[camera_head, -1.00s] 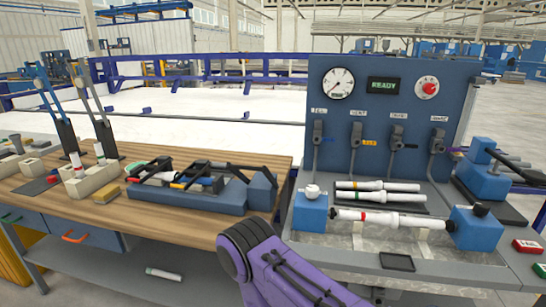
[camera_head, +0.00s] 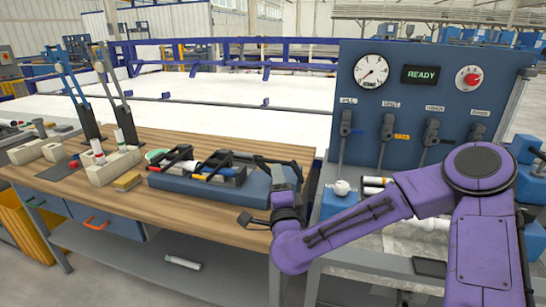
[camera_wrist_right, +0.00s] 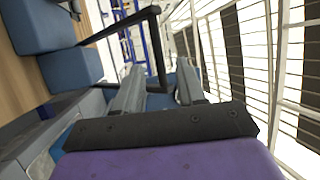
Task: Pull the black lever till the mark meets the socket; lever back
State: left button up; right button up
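The blue pipe fixture (camera_head: 193,189) lies on the wooden bench, with black levers on top. The black lever (camera_head: 272,164) at its right end is a bent bar; it also shows in the right wrist view (camera_wrist_right: 157,45). A white pipe piece (camera_head: 211,167) with coloured parts lies in the fixture; its mark and socket are too small to tell apart. My right gripper (camera_head: 287,187) is at the fixture's right end. In the right wrist view its two fingers (camera_wrist_right: 160,88) are apart, with the lever's bar seen between them; contact cannot be told. My left gripper is out of view.
The blue panel (camera_head: 405,100) with gauge, READY display and several grey levers stands at right. My purple right arm covers much of the test station below. Tan blocks (camera_head: 108,168) and tall blue and grey levers (camera_head: 118,105) stand on the bench's left.

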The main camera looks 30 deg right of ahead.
jog(key=p+x, duration=0.2)
jog(key=x, duration=0.7)
jog(key=shift+a+f, duration=0.15)
jog(key=shift+c, duration=0.4)
grip_shut()
